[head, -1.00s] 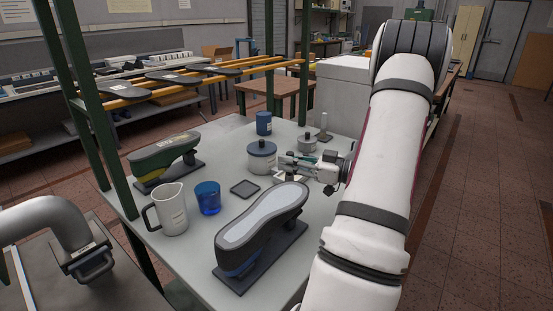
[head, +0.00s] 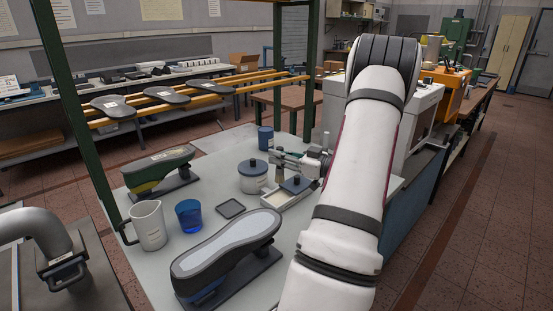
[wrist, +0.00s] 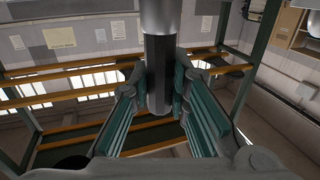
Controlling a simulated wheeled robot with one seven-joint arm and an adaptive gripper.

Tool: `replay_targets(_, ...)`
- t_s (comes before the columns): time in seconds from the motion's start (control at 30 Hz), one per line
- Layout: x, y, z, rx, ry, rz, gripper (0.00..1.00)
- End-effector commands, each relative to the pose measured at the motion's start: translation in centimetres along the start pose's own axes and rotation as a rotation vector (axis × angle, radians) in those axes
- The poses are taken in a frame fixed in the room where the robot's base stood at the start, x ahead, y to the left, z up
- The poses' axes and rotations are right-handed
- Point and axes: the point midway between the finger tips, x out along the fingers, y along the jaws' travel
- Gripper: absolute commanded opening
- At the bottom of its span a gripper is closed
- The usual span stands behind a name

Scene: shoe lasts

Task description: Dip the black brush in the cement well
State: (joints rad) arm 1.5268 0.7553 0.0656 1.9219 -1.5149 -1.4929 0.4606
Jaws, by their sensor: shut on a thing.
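In the head view my gripper (head: 282,157) is above the far right part of the grey table, to the right of a lidded white pot. It is shut on a dark upright cylinder, which I take for the black brush (wrist: 158,75); the wrist view shows its dark shaft with a grey part above, between the green-padded fingers. A tan tip hangs below the gripper in the head view. Just below stands a white open-topped tray (head: 272,199) with a dark square plate by it, probably the cement well. Its inside is too small to make out.
The lidded pot (head: 253,180), a blue cup (head: 189,216), a white jug (head: 149,226), a small black tray (head: 231,209) and a blue can (head: 265,138) stand on the table. Two shoe lasts (head: 226,254) (head: 158,170) lie in front and at left.

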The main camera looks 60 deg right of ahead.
Motion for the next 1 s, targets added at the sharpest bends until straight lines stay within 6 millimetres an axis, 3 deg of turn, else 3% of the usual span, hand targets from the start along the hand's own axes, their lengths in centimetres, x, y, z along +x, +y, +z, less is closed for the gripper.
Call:
replay_targets(0.63, 0.1, 0.0, 5.2, 0.000, 0.002, 0.001, 0.00)
replay_targets(1.0, 0.0, 0.0, 5.9, 0.000, 0.001, -0.001, 0.00)
